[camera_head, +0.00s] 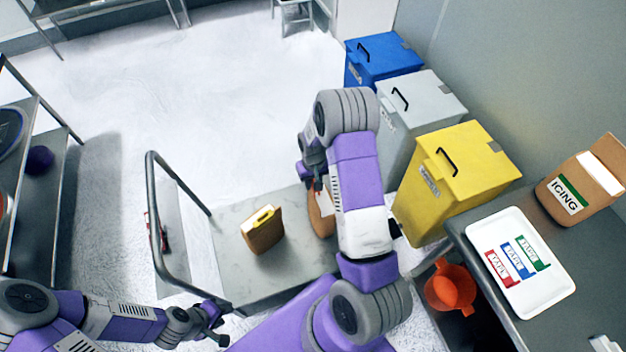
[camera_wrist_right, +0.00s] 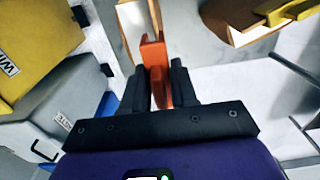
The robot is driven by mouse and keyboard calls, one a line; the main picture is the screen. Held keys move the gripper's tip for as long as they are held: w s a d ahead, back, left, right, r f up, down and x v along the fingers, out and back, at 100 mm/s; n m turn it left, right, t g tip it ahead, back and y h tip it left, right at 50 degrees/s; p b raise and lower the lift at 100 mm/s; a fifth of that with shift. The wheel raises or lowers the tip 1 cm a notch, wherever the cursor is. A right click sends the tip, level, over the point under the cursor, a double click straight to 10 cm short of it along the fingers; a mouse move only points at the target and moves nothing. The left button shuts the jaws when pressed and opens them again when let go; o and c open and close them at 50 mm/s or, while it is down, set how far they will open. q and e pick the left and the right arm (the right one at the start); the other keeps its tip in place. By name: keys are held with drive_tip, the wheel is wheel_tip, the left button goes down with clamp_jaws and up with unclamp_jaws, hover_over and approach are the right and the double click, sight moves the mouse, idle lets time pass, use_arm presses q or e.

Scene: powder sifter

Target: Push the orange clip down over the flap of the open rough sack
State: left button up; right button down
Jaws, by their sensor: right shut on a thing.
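My right gripper (camera_wrist_right: 160,88) is shut on the orange clip (camera_wrist_right: 153,55) in the right wrist view. The clip reaches up beside the pale opening of a brown sack (camera_wrist_right: 133,28); I cannot tell whether it touches the flap. In the head view this sack (camera_head: 319,218) stands on the grey cart, mostly hidden by my right arm, with some white showing at its top. My right gripper (camera_head: 314,180) is just above it there, and the clip is hidden. My left gripper (camera_head: 218,328) is empty and looks open, low beside the cart's near edge.
A second brown sack (camera_head: 262,236) with a yellow clip (camera_head: 263,215) stands left on the cart (camera_head: 290,262). Yellow (camera_head: 455,180), grey (camera_head: 420,105) and blue (camera_head: 380,58) bins line the right.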

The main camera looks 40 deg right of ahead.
drive_tip(key=shift+f+b, duration=2.45)
drive_tip(key=shift+f, duration=1.1)
drive_tip(key=c, duration=0.9)
unclamp_jaws()
drive_tip(key=shift+r, duration=0.1)
wheel_tip(320, 180, up, 7)
drive_tip(key=shift+r+p, duration=0.2)
drive_tip(key=shift+p, duration=0.75)
